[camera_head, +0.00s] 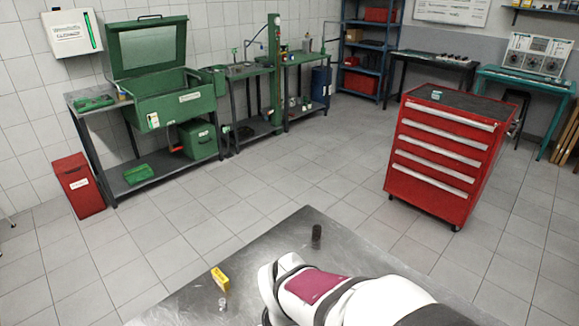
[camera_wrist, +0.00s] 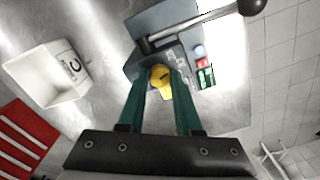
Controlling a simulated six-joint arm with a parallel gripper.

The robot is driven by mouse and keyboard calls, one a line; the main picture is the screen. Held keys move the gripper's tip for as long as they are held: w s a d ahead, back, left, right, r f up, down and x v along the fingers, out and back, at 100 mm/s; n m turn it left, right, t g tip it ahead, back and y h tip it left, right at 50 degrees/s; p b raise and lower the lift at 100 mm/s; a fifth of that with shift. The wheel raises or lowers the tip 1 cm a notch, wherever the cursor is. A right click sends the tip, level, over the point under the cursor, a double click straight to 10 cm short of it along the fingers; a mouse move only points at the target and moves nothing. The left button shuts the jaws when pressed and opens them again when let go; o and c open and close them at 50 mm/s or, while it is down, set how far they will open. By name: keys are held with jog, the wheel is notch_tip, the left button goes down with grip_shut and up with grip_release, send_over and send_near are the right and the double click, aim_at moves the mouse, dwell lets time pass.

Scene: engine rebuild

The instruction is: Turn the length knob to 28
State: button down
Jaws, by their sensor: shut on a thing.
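A yellow knob (camera_wrist: 160,77) sits on a blue-grey machine (camera_wrist: 165,30) in the wrist view. My gripper (camera_wrist: 161,82) has two green fingers, and they are shut on the knob from both sides. Much of the knob is hidden between the fingertips. White markings are on the machine's face beside the knob, but they are too small to read, so the knob's setting cannot be told. The head view shows neither gripper nor machine.
A lever with a black ball end (camera_wrist: 251,5) crosses the machine's top. A white bin marked C (camera_wrist: 50,88) stands left of it. A red drawer cabinet (camera_head: 440,150) stands beyond.

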jog(key=n, duration=0.5)
jog(key=shift+n, duration=0.3)
dwell(0.4)
jog(key=c, duration=0.6)
grip_release()
jog(key=shift+r, duration=0.1)
notch_tip(320, 180, up, 16)
jog(key=shift+f, duration=0.2)
